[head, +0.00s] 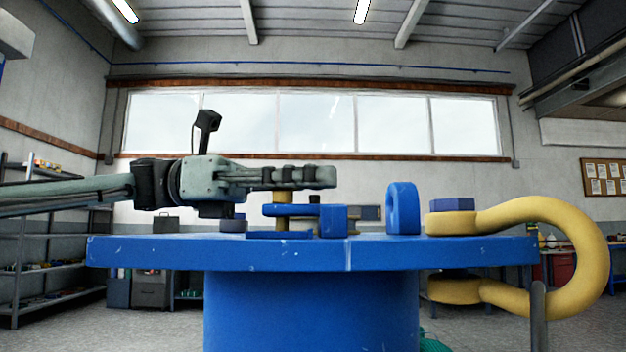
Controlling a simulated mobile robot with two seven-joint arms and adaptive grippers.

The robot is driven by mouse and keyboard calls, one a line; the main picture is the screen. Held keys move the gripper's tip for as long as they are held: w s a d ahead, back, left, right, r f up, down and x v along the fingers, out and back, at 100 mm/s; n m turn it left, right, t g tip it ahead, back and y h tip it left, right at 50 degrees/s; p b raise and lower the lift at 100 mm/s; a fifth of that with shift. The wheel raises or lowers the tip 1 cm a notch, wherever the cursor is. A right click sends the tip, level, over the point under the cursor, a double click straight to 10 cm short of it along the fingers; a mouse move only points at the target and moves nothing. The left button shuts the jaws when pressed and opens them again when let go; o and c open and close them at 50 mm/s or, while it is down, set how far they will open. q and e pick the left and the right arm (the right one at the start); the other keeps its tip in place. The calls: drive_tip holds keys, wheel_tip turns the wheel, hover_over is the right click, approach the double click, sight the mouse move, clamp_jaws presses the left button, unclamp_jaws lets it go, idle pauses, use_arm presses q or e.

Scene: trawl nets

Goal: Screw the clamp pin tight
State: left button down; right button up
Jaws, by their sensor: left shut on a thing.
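My left gripper (312,176) reaches in from the left, level above the blue table. It is shut on the top of the clamp pin (282,197), a short yellow-brass cylinder; the fingers hide its head. The pin stands upright through the upper arm of a blue clamp (333,221), and its shaft shows in the clamp's gap. I cannot tell whether its lower end touches the clamp's base. My right gripper is not in view.
The blue table (420,251) has a thick round pedestal. A blue ring lug (403,208) stands right of the clamp. A large yellow shackle (590,255) with a blue block (452,204) curves around the right edge.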

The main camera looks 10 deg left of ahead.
use_arm(q)
drive_tip(key=g, duration=0.1)
drive_tip(key=m+g, duration=0.1)
drive_tip(key=m+g+p, duration=0.1)
drive_tip(key=shift+s+r, duration=0.25)
drive_tip(key=shift+s, duration=0.05)
drive_tip(key=shift+s+a+m+g+y+p, duration=0.1)
drive_tip(key=shift+s+m+g+y+p, duration=0.15)
drive_tip(key=shift+m+g, duration=0.4)
drive_tip(key=shift+s+m+g+y+p, duration=0.1)
drive_tip(key=shift+m+g+y, duration=0.25)
drive_tip(key=shift+g, duration=0.5)
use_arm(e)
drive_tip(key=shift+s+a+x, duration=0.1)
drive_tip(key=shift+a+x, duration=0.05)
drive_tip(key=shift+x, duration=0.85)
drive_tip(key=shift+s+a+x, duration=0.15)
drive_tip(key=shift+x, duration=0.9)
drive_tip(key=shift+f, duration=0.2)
use_arm(q)
drive_tip(key=c, duration=1.6)
unclamp_jaws()
drive_tip(key=shift+f, duration=0.15)
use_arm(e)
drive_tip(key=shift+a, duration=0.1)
use_arm(q)
drive_tip(key=v, duration=1.1)
drive_tip(key=shift+w+a, duration=0.15)
drive_tip(key=shift+a, duration=0.3)
